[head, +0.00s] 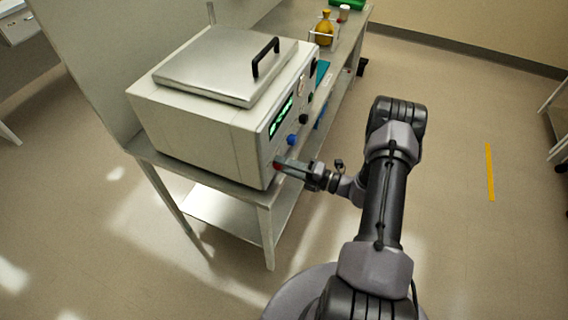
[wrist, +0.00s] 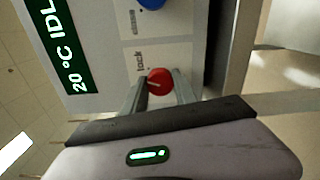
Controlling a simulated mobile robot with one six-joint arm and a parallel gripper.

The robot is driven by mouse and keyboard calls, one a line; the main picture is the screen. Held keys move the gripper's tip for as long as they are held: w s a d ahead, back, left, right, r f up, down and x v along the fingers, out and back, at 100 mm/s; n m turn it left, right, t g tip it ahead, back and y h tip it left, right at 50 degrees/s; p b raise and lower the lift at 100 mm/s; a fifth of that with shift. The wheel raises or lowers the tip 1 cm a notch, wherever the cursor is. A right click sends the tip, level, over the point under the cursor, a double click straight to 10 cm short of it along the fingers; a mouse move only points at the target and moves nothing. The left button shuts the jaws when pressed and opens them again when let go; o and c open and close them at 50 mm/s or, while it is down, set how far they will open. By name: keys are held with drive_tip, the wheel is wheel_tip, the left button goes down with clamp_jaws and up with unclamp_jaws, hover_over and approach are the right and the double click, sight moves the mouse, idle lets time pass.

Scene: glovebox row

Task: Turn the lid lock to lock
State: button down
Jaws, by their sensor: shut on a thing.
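The lid lock is a red round knob (wrist: 159,82) on the machine's front panel, beside the word "lock" in the wrist view. My gripper (wrist: 158,92) is shut on the red knob, one finger on each side. A pale line shows on the knob's face. In the head view my gripper (head: 281,166) reaches the lower near end of the front panel, and a bit of red shows at its tips. The machine (head: 200,128) is a pale box with a shut metal lid (head: 213,66) and black handle (head: 265,57).
A blue knob (head: 292,140) marked "close" sits beside the red one, near a display (head: 281,117) reading 20 °C. The machine stands on a metal bench (head: 246,194). A yellow flask (head: 325,28) stands farther along. Floor right of my arm is open.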

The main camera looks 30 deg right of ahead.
drive_tip(key=shift+m+p, duration=0.3)
drive_tip(key=shift+m, duration=1.9)
drive_tip(key=c, duration=1)
unclamp_jaws()
drive_tip(key=p+v, duration=0.2)
drive_tip(key=v, duration=1.5)
drive_tip(key=shift+s, duration=0.2)
drive_tip(key=shift+d, duration=0.15)
